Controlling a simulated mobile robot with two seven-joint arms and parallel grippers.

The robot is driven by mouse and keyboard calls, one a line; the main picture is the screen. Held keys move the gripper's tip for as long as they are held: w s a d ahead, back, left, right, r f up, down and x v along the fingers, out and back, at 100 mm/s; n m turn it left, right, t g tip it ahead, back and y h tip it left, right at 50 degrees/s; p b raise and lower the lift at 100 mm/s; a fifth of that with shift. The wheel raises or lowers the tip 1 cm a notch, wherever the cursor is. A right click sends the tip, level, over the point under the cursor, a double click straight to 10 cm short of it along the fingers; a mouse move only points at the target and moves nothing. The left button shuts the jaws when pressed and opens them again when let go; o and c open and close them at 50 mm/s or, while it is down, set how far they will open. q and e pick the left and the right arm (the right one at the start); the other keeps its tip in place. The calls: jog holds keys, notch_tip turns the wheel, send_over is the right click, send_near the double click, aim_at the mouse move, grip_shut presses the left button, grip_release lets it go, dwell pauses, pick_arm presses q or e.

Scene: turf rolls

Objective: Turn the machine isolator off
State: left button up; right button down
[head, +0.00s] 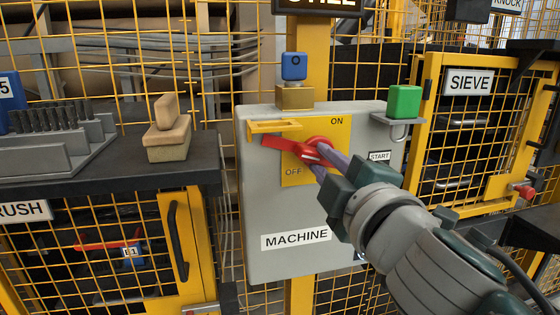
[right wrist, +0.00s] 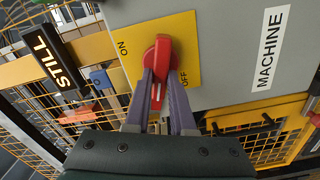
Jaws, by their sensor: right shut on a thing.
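The grey machine isolator box (head: 262,205) has a yellow plate (head: 331,170) marked ON at upper right and OFF at lower left. A red rotary handle (head: 318,143) sits on the plate. In the head view a red bar (head: 280,143) reaches left from it, above the OFF mark. My right gripper (head: 318,158) is shut on the red handle, its purple-grey fingers at the plate. In the right wrist view the handle (right wrist: 158,50) shows between the fingers of that gripper (right wrist: 157,85), close to OFF. My left gripper is not in view.
A blue block (head: 294,66) stands on a brass-coloured base above the box. A green block (head: 404,101) sits on a small shelf at the box's right. A dark bench (head: 110,182) is at left.

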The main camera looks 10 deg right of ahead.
jog(key=shift+f+n, duration=0.1)
jog(key=shift+n, duration=1.6)
jog(key=c, duration=0.8)
grip_release()
jog(key=shift+o, duration=0.2)
jog(key=shift+s, duration=0.1)
jog(key=s, duration=0.9)
jog(key=shift+s+d, duration=0.2)
jog(key=shift+s, duration=0.2)
